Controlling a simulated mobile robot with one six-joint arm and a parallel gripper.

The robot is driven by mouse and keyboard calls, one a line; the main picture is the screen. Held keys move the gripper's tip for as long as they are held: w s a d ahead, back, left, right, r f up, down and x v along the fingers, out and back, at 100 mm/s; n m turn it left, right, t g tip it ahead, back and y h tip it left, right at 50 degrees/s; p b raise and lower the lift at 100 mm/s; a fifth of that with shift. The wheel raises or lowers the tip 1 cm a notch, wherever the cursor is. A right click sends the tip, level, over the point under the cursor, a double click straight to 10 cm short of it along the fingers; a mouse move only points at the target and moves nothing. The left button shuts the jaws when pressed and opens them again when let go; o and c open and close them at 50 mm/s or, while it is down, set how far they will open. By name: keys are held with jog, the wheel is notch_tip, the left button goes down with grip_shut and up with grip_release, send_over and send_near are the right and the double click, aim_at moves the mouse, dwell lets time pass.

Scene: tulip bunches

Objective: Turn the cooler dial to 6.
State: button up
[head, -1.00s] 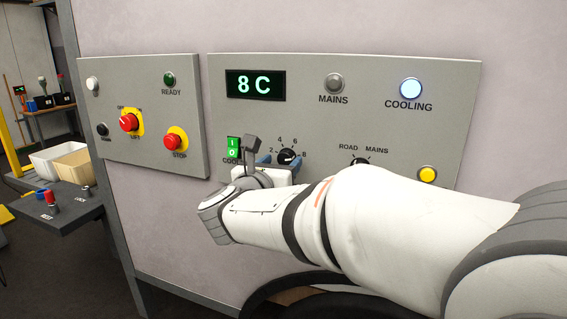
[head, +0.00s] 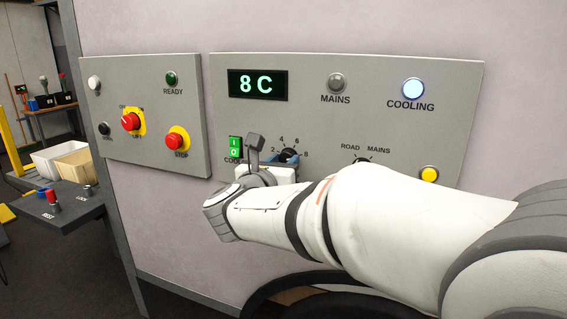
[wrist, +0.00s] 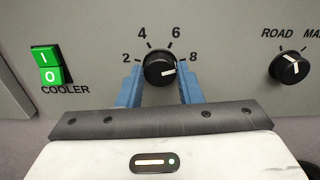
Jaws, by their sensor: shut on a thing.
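The cooler dial (wrist: 158,66) is a round black knob with a white pointer, ringed by the marks 2, 4, 6 and 8. In the wrist view its pointer is turned to the right, roughly toward the 8. My gripper (wrist: 160,74) has its two blue fingers on either side of the dial, shut on it. In the head view the dial (head: 288,155) is partly covered by my gripper. The display (head: 257,85) above reads 8 C.
A green cooler switch (wrist: 50,66) is left of the dial. A ROAD/MAINS knob (wrist: 289,67) is to its right. The COOLING lamp (head: 413,89) glows pale blue. A second panel with a red STOP button (head: 177,139) is on the left.

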jog(key=shift+f+n, duration=0.1)
jog(key=shift+n, duration=0.2)
jog(key=n+b, duration=0.1)
jog(key=n, duration=0.2)
jog(key=shift+n, duration=0.4)
jog(key=n, duration=0.5)
jog(key=shift+n, duration=0.3)
jog(key=o, duration=1)
jog(key=shift+a, duration=0.1)
jog(key=v, duration=0.7)
jog(key=shift+s+a, duration=0.1)
jog(key=shift+s, duration=0.25)
